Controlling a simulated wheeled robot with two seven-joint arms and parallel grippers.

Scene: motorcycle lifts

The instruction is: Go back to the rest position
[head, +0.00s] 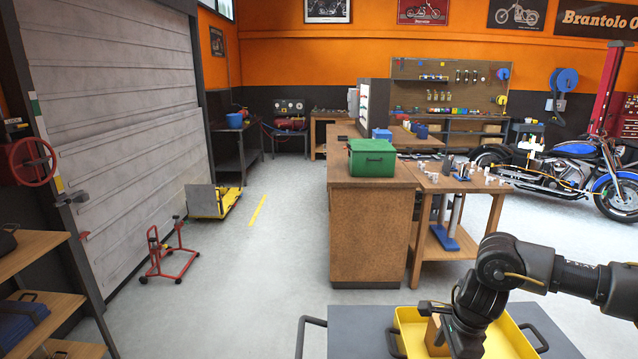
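My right arm comes in from the right edge and bends down over a yellow tray (515,340) on a grey cart top (350,330). My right gripper (450,340) is low at the bottom edge of the head view, over or inside the tray. A tan block-like object (434,334) shows right beside it, partly hidden by the gripper. The fingertips are not clear, so I cannot tell whether they are open, shut or touching the object. My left gripper is not in view.
A wooden counter (365,230) with a green box (371,158) stands ahead, beside a workbench (450,185) with small parts. A blue motorcycle (570,175) is at the right. A red stand (168,252) and wooden shelves (25,260) are at the left. The floor (240,270) between is clear.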

